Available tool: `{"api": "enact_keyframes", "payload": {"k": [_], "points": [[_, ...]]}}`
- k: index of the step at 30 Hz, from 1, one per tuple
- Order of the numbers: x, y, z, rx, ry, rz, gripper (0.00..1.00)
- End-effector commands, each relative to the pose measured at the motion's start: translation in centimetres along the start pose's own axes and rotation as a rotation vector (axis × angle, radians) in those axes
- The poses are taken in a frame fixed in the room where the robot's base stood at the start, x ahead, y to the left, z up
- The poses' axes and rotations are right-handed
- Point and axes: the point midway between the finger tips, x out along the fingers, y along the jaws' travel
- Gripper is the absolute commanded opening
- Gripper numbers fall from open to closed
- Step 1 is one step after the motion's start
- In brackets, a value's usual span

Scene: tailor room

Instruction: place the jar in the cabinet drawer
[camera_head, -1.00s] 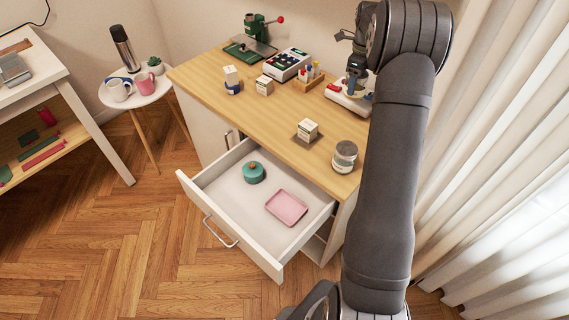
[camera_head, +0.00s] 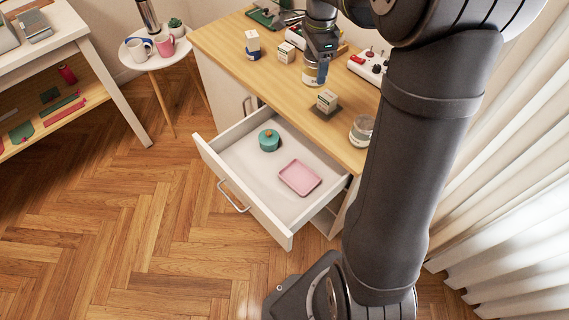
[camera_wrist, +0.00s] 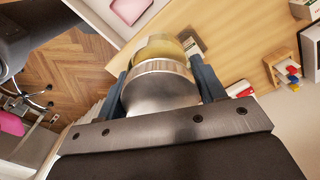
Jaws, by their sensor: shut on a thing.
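My gripper (camera_head: 316,66) is shut on a jar (camera_head: 310,75) above the wooden cabinet top. In the wrist view the jar's round metal lid (camera_wrist: 160,88) sits between the two blue-grey fingers, with a yellowish, see-through-looking part beyond it. In the head view the fingers cover part of the jar. The cabinet drawer (camera_head: 233,181) is pulled open, in front of and below the gripper. It holds a teal lidded pot (camera_head: 269,140) and a pink tray (camera_head: 299,178), with bare floor around them.
Another jar (camera_head: 361,131) with a light lid stands near the cabinet's right front edge. A small white box (camera_head: 327,101) on a dark mat stands close to the gripper.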

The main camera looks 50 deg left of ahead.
Motion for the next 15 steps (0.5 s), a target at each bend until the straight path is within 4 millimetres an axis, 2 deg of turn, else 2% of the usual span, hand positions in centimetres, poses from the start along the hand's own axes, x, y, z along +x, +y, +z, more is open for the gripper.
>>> {"api": "enact_keyframes", "payload": {"k": [1,6,9,15], "points": [[-0.1,1.6,2.2,-0.086,0.0,-0.002,0.35],[0.4,6.8,7.5,-0.367,0.0,-0.002,0.35],[0.8,9.6,9.6,-0.499,0.0,-0.001,0.35],[1.7,13.8,12.2,-0.692,0.0,0.0,0.35]]}}
